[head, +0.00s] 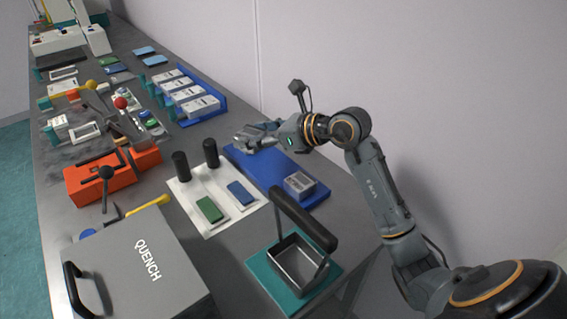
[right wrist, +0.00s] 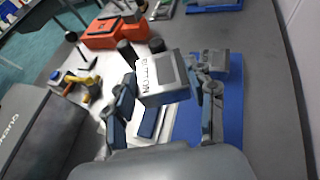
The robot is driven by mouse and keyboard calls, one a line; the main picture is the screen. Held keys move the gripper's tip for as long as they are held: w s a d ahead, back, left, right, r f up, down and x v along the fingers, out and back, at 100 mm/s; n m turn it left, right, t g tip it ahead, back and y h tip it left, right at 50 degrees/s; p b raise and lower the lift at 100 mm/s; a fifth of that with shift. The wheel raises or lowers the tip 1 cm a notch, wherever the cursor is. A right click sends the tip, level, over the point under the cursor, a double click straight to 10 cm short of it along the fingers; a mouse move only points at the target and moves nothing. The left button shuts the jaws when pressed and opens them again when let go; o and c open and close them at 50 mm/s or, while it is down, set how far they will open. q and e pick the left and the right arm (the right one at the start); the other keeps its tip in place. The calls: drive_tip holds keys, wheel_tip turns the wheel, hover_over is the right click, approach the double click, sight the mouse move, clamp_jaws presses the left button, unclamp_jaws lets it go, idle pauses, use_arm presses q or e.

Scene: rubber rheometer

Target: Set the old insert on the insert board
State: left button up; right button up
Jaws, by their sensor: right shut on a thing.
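My right gripper (head: 243,139) reaches in over the far end of the blue insert board (head: 268,182). In the right wrist view, my right gripper (right wrist: 166,100) is shut on a grey metal insert (right wrist: 163,80) with dark lettering on its face. The held insert is hard to make out in the head view. It appears above the board, but I cannot tell whether it touches it. A second grey insert (head: 299,184) sits at the near end of the board. The board (right wrist: 231,135) also shows below the fingers in the right wrist view. My left gripper is not in view.
A white tray (head: 183,205) with two black cylinders, a green block and a blue block lies left of the board. A grey QUENCH box (head: 135,265), a handled metal basket (head: 298,265), an orange fixture (head: 85,182) and a blue rack (head: 206,112) stand around.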

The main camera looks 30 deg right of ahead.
hover_over(286, 175)
drive_tip(key=f, duration=0.6)
drive_tip(key=shift+w+a+f, duration=0.1)
drive_tip(key=shift+w+a, duration=0.05)
drive_tip(key=shift+a, duration=0.05)
drive_tip(key=f, duration=0.3)
drive_tip(key=shift+d+p, duration=0.25)
drive_tip(key=shift+p, duration=0.1)
drive_tip(key=shift+f, duration=0.25)
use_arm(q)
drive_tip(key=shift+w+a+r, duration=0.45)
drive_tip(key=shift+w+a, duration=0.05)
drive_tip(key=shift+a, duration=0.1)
use_arm(e)
drive_tip(key=shift+f, duration=0.1)
drive_tip(key=shift+f, duration=0.15)
drive_tip(key=o, duration=1.4)
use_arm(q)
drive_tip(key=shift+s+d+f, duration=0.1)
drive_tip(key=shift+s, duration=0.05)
